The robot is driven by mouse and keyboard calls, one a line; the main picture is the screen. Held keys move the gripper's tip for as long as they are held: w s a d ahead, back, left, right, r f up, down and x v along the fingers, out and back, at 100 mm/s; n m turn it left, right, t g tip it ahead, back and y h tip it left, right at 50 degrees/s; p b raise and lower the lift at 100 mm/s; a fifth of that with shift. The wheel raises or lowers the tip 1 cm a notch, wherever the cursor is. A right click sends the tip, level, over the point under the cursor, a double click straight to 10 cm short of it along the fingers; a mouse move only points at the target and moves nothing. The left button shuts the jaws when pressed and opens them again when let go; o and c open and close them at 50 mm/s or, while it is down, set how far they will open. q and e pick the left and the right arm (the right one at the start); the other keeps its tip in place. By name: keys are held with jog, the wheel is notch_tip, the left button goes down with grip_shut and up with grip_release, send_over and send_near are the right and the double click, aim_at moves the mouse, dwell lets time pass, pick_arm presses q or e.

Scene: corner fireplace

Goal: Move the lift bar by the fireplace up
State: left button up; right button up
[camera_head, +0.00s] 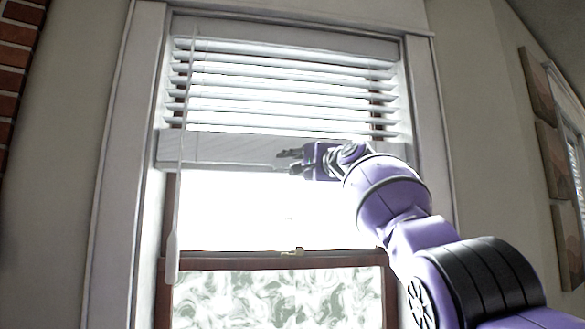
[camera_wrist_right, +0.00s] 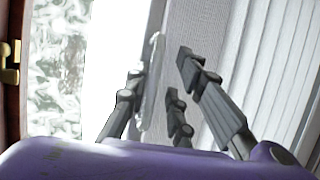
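The lift bar (camera_head: 225,150) is the pale, wide bottom rail of a white window blind. It hangs level across the upper half of the window. My right gripper (camera_head: 287,161) is at the bar's front, right of its middle, with its fingers pointing left. In the right wrist view the grey bar (camera_wrist_right: 198,35) runs behind the spread dark fingers of the gripper (camera_wrist_right: 158,86). A gap shows between the fingers, and nothing is clearly held. I cannot tell whether the fingers touch the bar. My left gripper is not in view.
Several raised slats (camera_head: 285,85) are above the bar. A white cord with a wand (camera_head: 172,258) hangs at the left. Below the bar is bright open glass, then the wooden sash rail (camera_head: 225,261) with a brass latch (camera_head: 292,252). Brick (camera_head: 15,35) shows at the far left.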

jog(key=shift+f, duration=0.15)
jog(key=shift+d, duration=0.2)
jog(key=v, duration=1.1)
jog(key=shift+s, duration=0.4)
jog(key=shift+d, duration=0.1)
